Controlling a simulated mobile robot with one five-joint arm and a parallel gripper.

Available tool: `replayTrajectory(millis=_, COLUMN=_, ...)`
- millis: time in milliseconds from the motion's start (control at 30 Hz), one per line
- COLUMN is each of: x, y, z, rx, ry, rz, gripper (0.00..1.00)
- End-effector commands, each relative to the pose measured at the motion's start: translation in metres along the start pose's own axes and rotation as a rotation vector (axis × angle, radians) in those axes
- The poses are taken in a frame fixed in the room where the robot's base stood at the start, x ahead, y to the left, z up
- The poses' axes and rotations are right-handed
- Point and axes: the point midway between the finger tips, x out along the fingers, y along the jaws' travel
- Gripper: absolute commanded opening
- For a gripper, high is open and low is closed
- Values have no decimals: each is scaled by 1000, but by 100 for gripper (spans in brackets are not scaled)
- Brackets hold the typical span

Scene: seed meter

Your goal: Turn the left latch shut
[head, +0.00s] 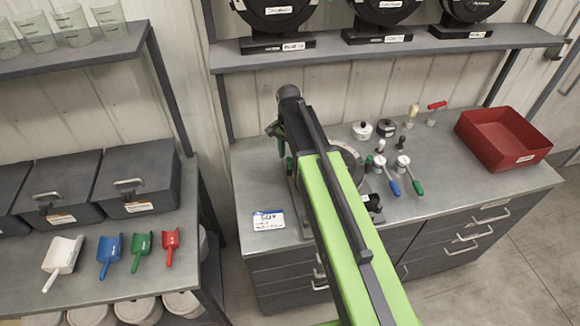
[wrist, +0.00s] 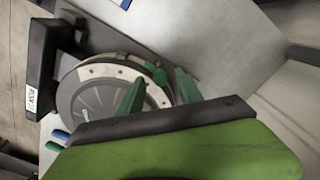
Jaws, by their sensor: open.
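The seed meter, a round grey disc in a pale ring (wrist: 82,112), lies on the bench in the wrist view. In the head view only part of its ring (head: 349,156) shows beside my arm. My gripper (wrist: 157,84) has two green fingers over the meter's rim. They are apart, with a gap between them. A small dark and green piece at the rim, which may be the left latch (wrist: 158,73), shows near the fingertips. I cannot tell whether the fingers touch it, or how it is turned. In the head view my arm hides most of the meter and gripper.
A dark block with a white label (wrist: 40,72) stands beside the meter. Blue-handled (head: 388,178) and green-handled (head: 410,176) tools lie right of it, with small pots behind. A red tray (head: 478,138) sits at the bench's right end. A white card (head: 268,221) lies front left.

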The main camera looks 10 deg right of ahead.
Motion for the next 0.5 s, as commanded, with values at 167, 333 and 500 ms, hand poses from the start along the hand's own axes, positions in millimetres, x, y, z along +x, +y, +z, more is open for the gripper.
replayTrajectory(millis=167, x=10, y=0, z=0, rx=0, ry=0, rz=0, gripper=43)
replayTrajectory(millis=333, x=8, y=0, z=0, rx=1, ry=0, rz=0, gripper=43)
replayTrajectory(millis=500, x=8, y=1, z=-1, rx=1, ry=0, rz=0, gripper=20)
